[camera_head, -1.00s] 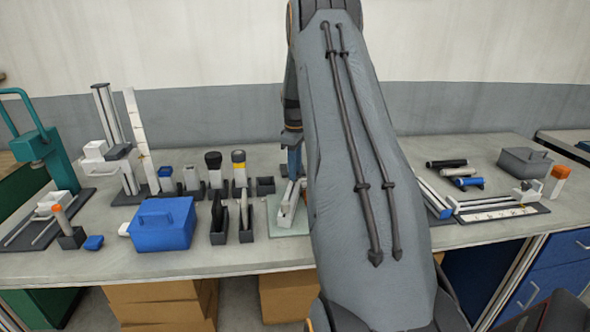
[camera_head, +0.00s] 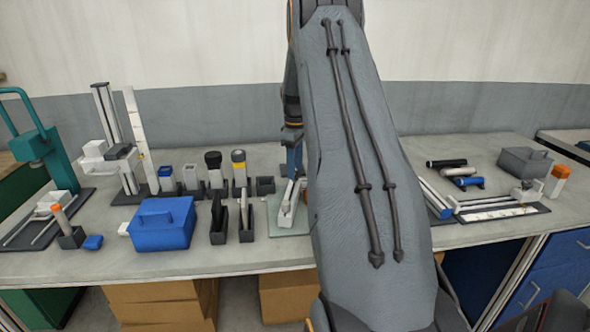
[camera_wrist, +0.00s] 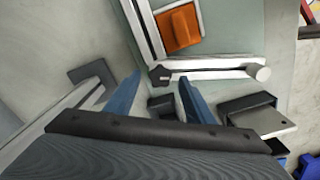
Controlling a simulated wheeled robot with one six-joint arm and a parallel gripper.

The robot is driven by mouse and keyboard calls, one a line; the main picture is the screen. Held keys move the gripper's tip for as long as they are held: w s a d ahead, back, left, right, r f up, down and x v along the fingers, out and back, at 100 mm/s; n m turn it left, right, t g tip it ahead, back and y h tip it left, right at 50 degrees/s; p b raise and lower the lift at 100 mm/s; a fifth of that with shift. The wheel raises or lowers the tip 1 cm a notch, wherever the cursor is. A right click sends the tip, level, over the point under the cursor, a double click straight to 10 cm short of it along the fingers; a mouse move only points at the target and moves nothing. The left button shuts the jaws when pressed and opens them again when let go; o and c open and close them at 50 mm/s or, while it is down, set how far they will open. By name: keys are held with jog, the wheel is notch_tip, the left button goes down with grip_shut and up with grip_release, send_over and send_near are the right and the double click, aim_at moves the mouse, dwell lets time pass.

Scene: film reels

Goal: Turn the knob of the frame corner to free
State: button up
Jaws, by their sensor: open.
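The white frame corner (camera_wrist: 212,66) shows in the wrist view as two rails meeting at a right angle, on a pale green mat (camera_wrist: 228,25). A small dark knob-like part (camera_wrist: 160,75) sits where the rails meet. My gripper (camera_wrist: 158,88) is open, its two blue fingers on either side of the space just below this corner. The fingers look apart from the knob; their height above it is hard to tell. In the head view my gripper (camera_head: 294,165) is over the mat (camera_head: 288,230), and my arm hides much of the frame.
An orange block (camera_wrist: 180,27) lies inside the corner. A dark box (camera_wrist: 250,108) stands right of the fingers, and a dark bracket (camera_wrist: 92,76) left. In the head view, a blue box (camera_head: 162,225) and several holders stand left; a grey box (camera_head: 525,162) stands right.

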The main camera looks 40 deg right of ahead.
notch_tip(320, 180, up, 7)
jog(key=shift+f+b, duration=0.1)
jog(key=shift+b, duration=0.75)
